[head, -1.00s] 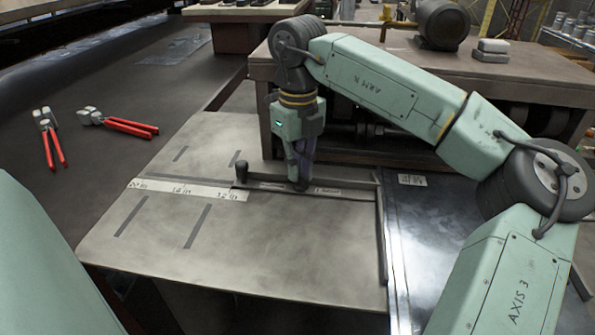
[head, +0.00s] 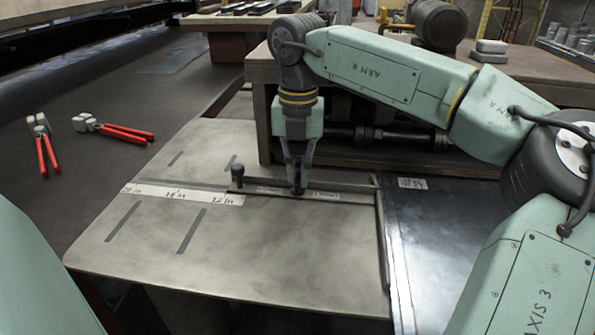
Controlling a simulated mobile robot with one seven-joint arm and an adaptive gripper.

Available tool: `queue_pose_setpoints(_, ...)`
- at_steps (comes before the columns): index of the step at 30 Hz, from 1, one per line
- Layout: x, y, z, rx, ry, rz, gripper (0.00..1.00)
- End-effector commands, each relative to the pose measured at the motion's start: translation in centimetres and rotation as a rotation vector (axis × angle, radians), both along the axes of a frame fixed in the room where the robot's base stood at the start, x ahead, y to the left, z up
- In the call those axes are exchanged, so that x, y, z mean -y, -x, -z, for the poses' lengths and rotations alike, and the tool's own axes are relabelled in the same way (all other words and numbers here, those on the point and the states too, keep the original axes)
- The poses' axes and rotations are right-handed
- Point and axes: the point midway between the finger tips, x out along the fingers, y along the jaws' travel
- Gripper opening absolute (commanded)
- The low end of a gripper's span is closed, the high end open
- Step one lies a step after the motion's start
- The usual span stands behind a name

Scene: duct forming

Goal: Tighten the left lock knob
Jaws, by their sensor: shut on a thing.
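A dark bar (head: 345,187) with pale labels lies across the grey metal sheet table (head: 260,250). An upright dark knob (head: 238,174) with a round top stands at the bar's left end, apart from my gripper. My gripper (head: 298,188) points straight down over the bar, right of that upright knob. Its fingers are shut on a small, low dark knob (head: 298,193) on the bar, mostly hidden by the fingertips. Which of the two is called the left lock knob is not clear from the picture.
A white measuring strip (head: 185,194) with inch marks runs left of the bar. Two red-handled tools (head: 125,132) (head: 47,152) lie on the dark bench at left. A wooden bench (head: 400,165) stands close behind my gripper. The front of the sheet is clear.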

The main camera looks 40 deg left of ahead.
Motion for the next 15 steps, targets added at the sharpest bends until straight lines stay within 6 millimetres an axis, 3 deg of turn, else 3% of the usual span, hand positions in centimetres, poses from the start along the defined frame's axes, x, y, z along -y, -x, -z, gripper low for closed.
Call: queue_pose_setpoints(15, 0.02, -0.08, -0.06, 0.001, -0.002, 0.073, 0.00)
